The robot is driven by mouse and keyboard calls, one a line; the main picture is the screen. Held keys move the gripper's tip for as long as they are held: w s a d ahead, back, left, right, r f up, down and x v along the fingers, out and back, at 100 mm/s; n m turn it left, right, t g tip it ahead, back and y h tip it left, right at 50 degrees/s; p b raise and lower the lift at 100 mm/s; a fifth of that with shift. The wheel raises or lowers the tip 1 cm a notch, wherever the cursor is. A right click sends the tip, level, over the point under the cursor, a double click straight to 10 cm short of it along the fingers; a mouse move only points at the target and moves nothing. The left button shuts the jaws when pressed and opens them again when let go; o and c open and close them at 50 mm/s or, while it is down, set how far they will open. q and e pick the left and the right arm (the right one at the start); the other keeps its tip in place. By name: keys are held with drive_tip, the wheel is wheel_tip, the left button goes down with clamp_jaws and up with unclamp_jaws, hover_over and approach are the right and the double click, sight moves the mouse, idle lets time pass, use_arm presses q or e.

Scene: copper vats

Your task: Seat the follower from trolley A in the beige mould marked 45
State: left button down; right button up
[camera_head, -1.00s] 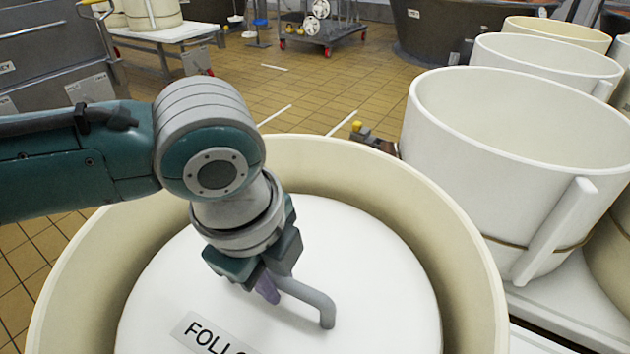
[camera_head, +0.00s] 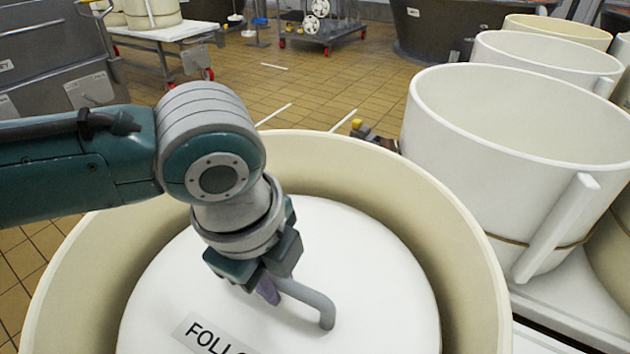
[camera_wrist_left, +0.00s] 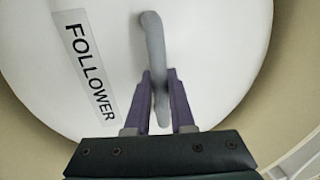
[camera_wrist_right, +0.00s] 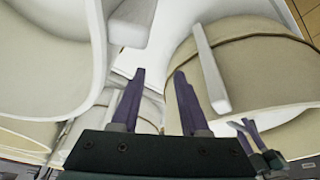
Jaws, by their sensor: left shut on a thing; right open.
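The follower (camera_head: 370,262) is a white disc with a grey bar handle (camera_head: 322,308) and a label reading FOLLOWER, cut off in the head view. It lies within the rim of a large beige mould (camera_head: 455,225), with a gap around it; whether it rests on anything below is hidden. No number 45 shows. My left gripper (camera_head: 272,285) is shut on the handle; in the left wrist view its purple fingers (camera_wrist_left: 160,100) close on both sides of the bar. My right gripper (camera_wrist_right: 157,90) is open and empty, pointing between white and beige moulds. Trolley A cannot be identified.
White moulds (camera_head: 500,170) with side handles stand in a row on a white surface at the right, close to the beige rim. A trolley (camera_head: 165,33) with another mould and a wheeled rack (camera_head: 322,40) stand behind. Tiled floor (camera_head: 310,85) is open between.

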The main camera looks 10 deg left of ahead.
use_arm(q)
drive_tip(key=c, duration=0.8)
unclamp_jaws()
drive_tip(key=shift+w+r, duration=0.1)
drive_tip(key=shift+o, duration=0.6)
drive_tip(key=s+d+r+n+h+p, duration=0.2)
drive_tip(key=s+r+n+p, duration=0.15)
drive_tip(key=r+p, duration=0.5)
drive_tip(key=s+d+r+n+h+p, duration=0.1)
drive_tip(key=s+d+r+n+p, duration=0.3)
drive_tip(key=r, duration=0.8)
drive_tip(key=s+a+r+n+t+y+p, duration=0.1)
drive_tip(key=s+a+r+n+y+p, duration=0.1)
drive_tip(key=s+a+r+n+p, duration=0.35)
drive_tip(key=s+a+r+n+y+p, duration=0.1)
drive_tip(key=s+a+r+n+p, duration=0.15)
drive_tip(key=a+n+p, duration=0.45)
wheel_tip(320, 180, up, 37)
drive_tip(key=s+a+m+p, duration=0.1)
drive_tip(key=p, duration=3.4)
drive_tip(key=shift+a, duration=0.3)
